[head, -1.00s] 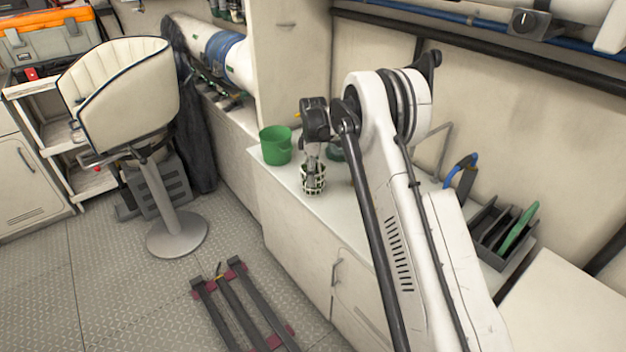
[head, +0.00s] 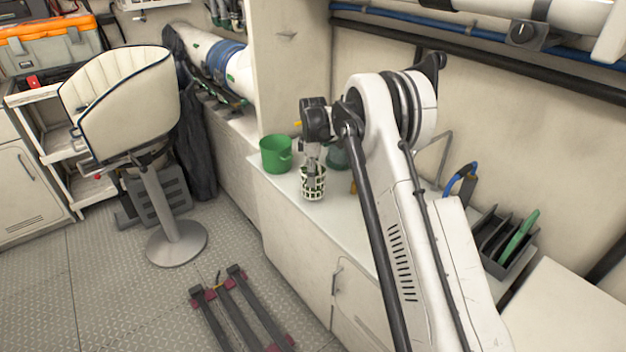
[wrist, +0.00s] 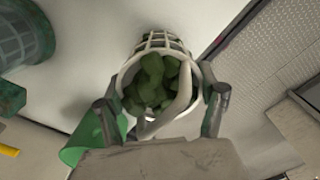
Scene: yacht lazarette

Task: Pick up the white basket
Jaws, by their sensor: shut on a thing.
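The white basket (head: 313,187) is a small lattice basket at the counter's front edge, just right of the green bucket. In the wrist view the basket (wrist: 160,42) holds dark green lumpy things (wrist: 152,80). My gripper (head: 312,166) reaches down to the basket from above. In the wrist view its two fingers (wrist: 163,105) stand on either side of the basket's near part, shut on it. Whether the basket's base touches the counter is hard to tell.
A green bucket (head: 275,155) stands close on the left. A dark green container (head: 338,157) stands behind my gripper. A rack with a green board (head: 520,235) is at the right of the counter (head: 330,215). A stool (head: 165,195) stands on the floor.

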